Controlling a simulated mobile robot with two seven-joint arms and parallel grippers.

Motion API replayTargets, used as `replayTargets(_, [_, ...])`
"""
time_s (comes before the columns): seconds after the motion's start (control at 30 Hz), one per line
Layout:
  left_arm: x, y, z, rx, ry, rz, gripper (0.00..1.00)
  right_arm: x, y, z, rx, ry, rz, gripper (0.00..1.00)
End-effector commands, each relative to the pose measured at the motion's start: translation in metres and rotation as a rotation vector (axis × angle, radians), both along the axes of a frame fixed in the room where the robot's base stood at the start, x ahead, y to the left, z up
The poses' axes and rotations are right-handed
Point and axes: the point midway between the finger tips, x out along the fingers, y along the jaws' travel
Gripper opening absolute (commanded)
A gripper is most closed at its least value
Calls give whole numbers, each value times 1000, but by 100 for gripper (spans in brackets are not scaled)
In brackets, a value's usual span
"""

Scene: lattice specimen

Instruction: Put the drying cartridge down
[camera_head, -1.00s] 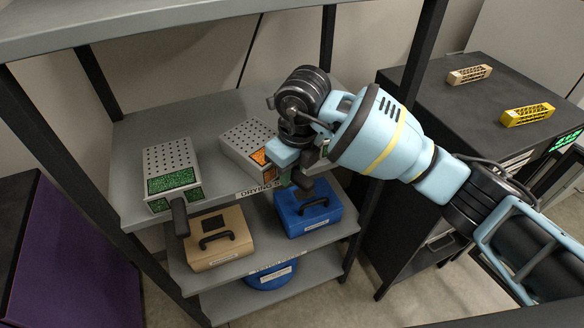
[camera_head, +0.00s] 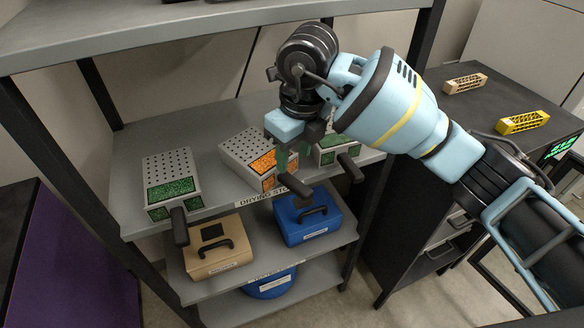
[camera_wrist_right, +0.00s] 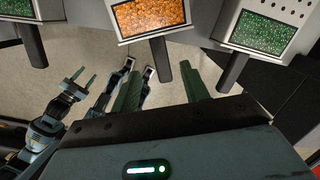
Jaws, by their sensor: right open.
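A pale grey drying cartridge with an orange granule window (camera_head: 262,160) stands on the upper shelf, between two cartridges with green windows. Its dark handle (camera_head: 297,187) sticks out past the shelf's front edge. My right gripper (camera_head: 293,152) is open and empty at this cartridge, partly covering it and the right green one. In the right wrist view the orange window (camera_wrist_right: 150,16) is ahead, and the handle (camera_wrist_right: 158,58) points between the parted green fingers without visible contact. My left gripper (camera_wrist_right: 82,78) shows small at the left of that view, fingers apart.
Green cartridges stand left (camera_head: 170,180) and right (camera_head: 338,150), both with protruding handles. A tan case (camera_head: 215,250) and a blue case (camera_head: 308,215) sit on the shelf below. A black cabinet (camera_head: 480,110) with two perforated blocks is at right.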

Motion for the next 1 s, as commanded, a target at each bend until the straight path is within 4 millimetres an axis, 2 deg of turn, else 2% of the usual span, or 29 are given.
replayTargets(0.03, [0, 0, 0, 0, -1, 0, 48, 0, -1, 10, 0, -4, 0, 45])
replayTargets(0.2, [1, 0, 1, 1, -2, 0, 48, -3, -3, 30, -1, -2, -1, 45])
replayTargets(0.37, [1, 0, 1, 1, -2, 0, 48, -4, -3, 38, -1, 2, 0, 45])
replayTargets(0.83, [0, 1, 0, 3, -2, -1, 48, -5, -2, 38, 4, 4, 3, 45])
replayTargets(0.93, [0, 1, 0, 3, -1, -2, 48, -10, 8, 31, 59, 24, 27, 45])
replayTargets(1.0, [0, 2, 0, 4, -1, -3, 48, -20, 25, 21, 148, 56, 63, 45])
